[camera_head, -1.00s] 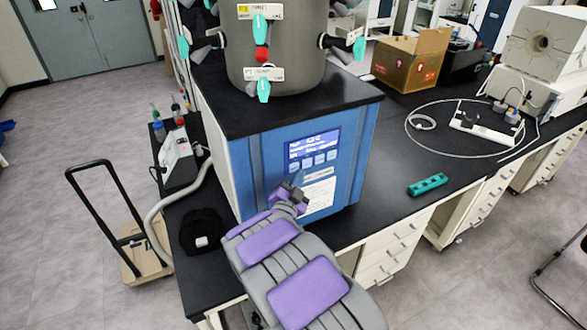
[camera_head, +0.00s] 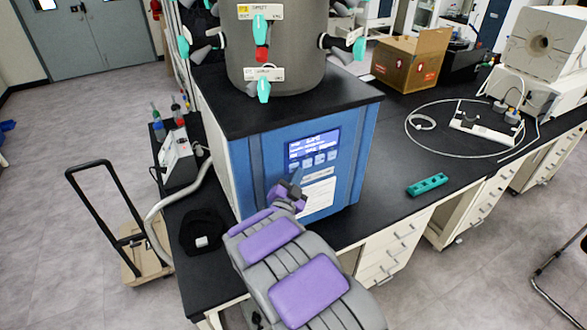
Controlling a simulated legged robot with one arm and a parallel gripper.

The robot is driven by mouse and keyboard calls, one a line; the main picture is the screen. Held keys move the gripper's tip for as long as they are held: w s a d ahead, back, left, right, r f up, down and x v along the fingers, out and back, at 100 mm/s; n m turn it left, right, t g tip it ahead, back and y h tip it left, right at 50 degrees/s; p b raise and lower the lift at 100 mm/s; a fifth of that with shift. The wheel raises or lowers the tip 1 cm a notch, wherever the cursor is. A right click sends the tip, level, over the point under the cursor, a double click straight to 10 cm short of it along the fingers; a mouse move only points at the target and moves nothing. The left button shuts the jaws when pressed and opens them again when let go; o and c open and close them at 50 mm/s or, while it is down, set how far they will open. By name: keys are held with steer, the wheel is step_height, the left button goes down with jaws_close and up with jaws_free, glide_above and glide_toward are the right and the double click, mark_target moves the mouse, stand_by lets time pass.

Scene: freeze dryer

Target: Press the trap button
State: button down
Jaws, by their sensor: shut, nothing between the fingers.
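The freeze dryer (camera_head: 262,170) is a blue-fronted box with a black top and a large grey drum (camera_head: 275,45) on it. Its front panel has a lit blue screen (camera_head: 314,146) with a row of several small buttons (camera_head: 314,161) below it. Labels on the buttons are too small to read, so I cannot tell which is the trap button. My gripper (camera_head: 290,184) is shut and empty, just below the left end of the button row. Whether it touches the panel cannot be told. My purple and grey arm reaches up from the bottom.
The black bench (camera_head: 385,190) extends to the right, with a teal rack (camera_head: 427,184) and a cardboard box (camera_head: 410,62) on it. A pump (camera_head: 178,160) with a pale hose stands left of the dryer. A black cap-like object (camera_head: 203,232) lies on the bench at front left.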

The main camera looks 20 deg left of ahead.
steer(key=shift+w+a, duration=0.15)
steer(key=shift+a, duration=0.05)
stand_by(0.3)
steer(key=shift+d, duration=0.1)
steer(key=shift+s+d+r+b, duration=0.1)
steer(key=shift+s+d+b, duration=0.35)
steer(key=shift+s+d, duration=0.05)
stand_by(0.4)
steer(key=s+d+b, duration=0.2)
steer(key=s+d, duration=0.1)
steer(key=shift+s+d+b, duration=0.15)
steer(key=shift+d+b, duration=0.2)
steer(key=shift+d, duration=0.05)
stand_by(0.4)
